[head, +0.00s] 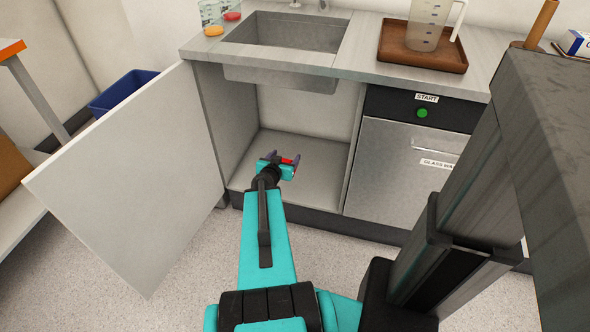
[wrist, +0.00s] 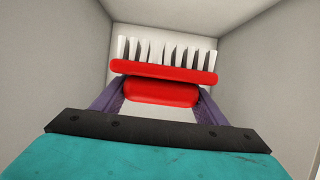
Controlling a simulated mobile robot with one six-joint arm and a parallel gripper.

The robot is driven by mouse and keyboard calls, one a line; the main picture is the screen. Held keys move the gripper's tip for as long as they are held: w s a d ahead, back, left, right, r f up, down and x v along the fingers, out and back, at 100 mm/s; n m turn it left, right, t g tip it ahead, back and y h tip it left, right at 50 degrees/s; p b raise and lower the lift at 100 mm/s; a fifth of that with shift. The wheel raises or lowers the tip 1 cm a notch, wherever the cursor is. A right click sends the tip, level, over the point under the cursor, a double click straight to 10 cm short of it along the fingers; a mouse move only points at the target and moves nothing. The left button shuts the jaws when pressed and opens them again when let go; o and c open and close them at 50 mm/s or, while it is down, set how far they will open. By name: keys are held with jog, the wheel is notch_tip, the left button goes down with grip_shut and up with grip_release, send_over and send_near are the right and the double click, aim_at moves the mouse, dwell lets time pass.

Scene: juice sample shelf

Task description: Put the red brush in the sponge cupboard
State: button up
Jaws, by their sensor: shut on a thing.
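My gripper (head: 283,160) is inside the open sponge cupboard (head: 318,160) under the sink, low above its floor. In the wrist view my gripper (wrist: 160,94) is shut on the red brush (wrist: 165,72), with a finger at each side of its red handle. The white bristles stand on the far side, pointing up in the picture. In the head view only a small bit of red shows at the fingers. Grey cupboard walls surround the brush in the wrist view. I cannot tell whether the brush touches the cupboard floor.
The cupboard door (head: 130,180) stands wide open to the left. A glass washer (head: 400,170) with a green button is at the right. Above are the sink (head: 285,32) and a brown tray (head: 420,58) with a jug. A blue bin (head: 122,92) stands behind the door.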

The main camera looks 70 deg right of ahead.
notch_tip(320, 180, down, 16)
jog(key=b, duration=1.5)
jog(key=shift+d, duration=0.15)
jog(key=b, duration=0.2)
jog(key=shift+d+f+b, duration=0.2)
jog(key=shift+d+b, duration=0.1)
jog(key=shift+d, duration=0.1)
jog(key=b, duration=0.1)
jog(key=d+b, duration=0.1)
jog(key=b, duration=0.1)
jog(key=shift+w+d, duration=0.2)
jog(key=shift+w, duration=0.05)
jog(key=shift+w+d, duration=0.1)
jog(key=shift+d, duration=0.15)
jog(key=shift+w+d+f, duration=0.15)
jog(key=shift+w+d, duration=0.3)
jog(key=shift+d, duration=1.65)
jog(key=shift+w+d+f, duration=0.2)
jog(key=shift+w+d, duration=0.3)
jog(key=shift+d, duration=1.65)
jog(key=shift+w+d+f, duration=0.15)
jog(key=shift+w+d, duration=0.3)
jog(key=shift+d, duration=1.65)
jog(key=shift+f+b, duration=1)
jog(key=shift+f, duration=0.75)
